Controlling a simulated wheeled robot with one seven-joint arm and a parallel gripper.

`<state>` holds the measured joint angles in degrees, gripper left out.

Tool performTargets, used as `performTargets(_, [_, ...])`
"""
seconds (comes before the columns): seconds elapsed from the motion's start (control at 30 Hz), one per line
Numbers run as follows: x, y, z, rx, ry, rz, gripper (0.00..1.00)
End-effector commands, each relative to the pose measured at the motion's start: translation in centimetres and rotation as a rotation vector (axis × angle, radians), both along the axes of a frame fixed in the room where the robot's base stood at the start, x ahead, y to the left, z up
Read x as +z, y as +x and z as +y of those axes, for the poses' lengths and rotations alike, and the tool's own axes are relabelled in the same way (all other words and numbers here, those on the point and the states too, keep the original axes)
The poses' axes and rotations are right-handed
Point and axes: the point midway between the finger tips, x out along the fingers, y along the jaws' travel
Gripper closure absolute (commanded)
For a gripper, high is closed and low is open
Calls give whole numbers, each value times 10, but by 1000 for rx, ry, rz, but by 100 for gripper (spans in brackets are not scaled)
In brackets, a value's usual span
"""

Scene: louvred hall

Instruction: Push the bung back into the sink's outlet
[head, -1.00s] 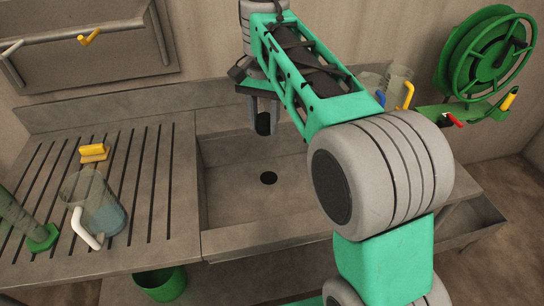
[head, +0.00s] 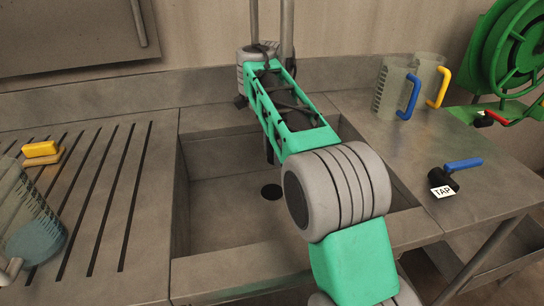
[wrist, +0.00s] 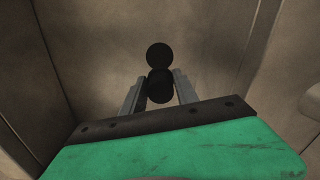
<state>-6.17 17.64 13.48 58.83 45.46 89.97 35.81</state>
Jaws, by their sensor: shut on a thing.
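The sink (head: 215,205) is a grey metal basin set into the bench. Its outlet (head: 271,192) is a dark round open hole in the basin floor. In the wrist view the outlet (wrist: 159,55) shows as a black disc just beyond the fingertips. My gripper (wrist: 159,84) is shut on the black bung (wrist: 160,90), which sits between its two grey fingers. The bung appears above the floor and apart from the hole, though their dark shapes overlap in the wrist view. In the head view my arm hides most of the gripper and the bung.
Jugs with blue and yellow handles (head: 395,90), a blue-handled tap (head: 455,175) and a green hose reel (head: 515,50) are right. Sink walls surround the gripper.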

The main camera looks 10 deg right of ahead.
Motion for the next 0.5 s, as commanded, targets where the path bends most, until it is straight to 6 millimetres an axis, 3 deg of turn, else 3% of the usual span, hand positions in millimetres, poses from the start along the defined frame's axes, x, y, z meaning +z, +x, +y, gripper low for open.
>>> performTargets(0.5, [-76, 0, 3, 6, 0, 1, 100])
